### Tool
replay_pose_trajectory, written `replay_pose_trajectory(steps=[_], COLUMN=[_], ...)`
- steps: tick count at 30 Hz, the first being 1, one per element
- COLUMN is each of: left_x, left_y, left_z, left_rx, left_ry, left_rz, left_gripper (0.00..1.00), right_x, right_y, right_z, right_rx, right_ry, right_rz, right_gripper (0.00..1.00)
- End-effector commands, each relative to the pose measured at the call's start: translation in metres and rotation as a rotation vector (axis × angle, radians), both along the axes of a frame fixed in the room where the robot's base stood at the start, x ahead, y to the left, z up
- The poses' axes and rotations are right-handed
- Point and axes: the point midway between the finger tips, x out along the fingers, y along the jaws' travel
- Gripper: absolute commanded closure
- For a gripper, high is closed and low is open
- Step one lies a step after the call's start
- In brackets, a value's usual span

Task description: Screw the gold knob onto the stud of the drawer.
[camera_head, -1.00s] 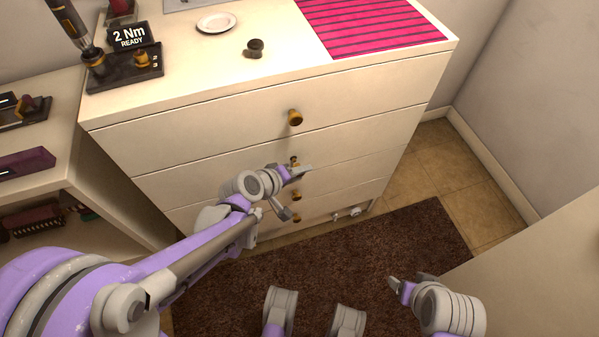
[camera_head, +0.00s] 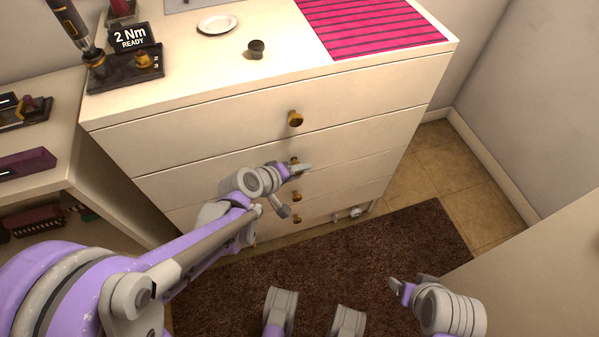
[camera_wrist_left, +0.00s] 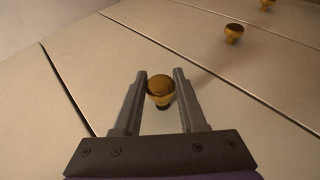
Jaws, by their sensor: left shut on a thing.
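A gold knob (camera_wrist_left: 160,91) sits between the fingers of my left gripper (camera_wrist_left: 160,88) in the left wrist view, against the front of a drawer. A dark piece shows just beneath it; I cannot tell how the stud and knob meet. In the head view my left gripper (camera_head: 299,170) is at the second drawer from the top of the white dresser (camera_head: 200,139), shut on that knob, which it partly covers. My right gripper (camera_head: 394,284) is low at the right, away from the dresser; its finger opening is not clear.
Other gold knobs sit on the top drawer (camera_head: 295,118) and lower drawers (camera_head: 296,196). On the dresser top are a dark knob (camera_head: 256,49), a white plate (camera_head: 217,23), a pink striped mat (camera_head: 367,25) and a driver stand (camera_head: 125,72). A brown rug (camera_head: 400,235) covers the floor.

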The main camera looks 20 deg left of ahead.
Motion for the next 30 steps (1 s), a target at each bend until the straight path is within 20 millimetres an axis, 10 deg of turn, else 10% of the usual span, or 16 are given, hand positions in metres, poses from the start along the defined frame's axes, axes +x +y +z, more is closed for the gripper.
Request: replay_pose_trajectory(steps=[10,11,16,30], left_x=[0.008,0.008,0.007,-0.005], left_y=[0.005,0.005,0.005,0.012], left_z=[0.0,0.0,0.0,0.013], left_rx=[-0.001,-0.001,-0.001,0.0], left_ry=[0.0,0.0,0.0,-0.001], left_rz=[0.001,0.0,0.0,0.003], left_gripper=[1.0,0.56,0.25,0.24], right_x=[0.0,0.0,0.0,-0.001], right_y=[0.0,0.0,0.0,0.0], right_z=[0.0,0.0,0.0,0.008], right_rx=[0.0,0.0,0.0,0.0], right_ry=[0.0,0.0,0.0,-0.002], right_rz=[0.0,0.0,0.0,0.0], right_gripper=[0.3,0.3,0.3,0.3])
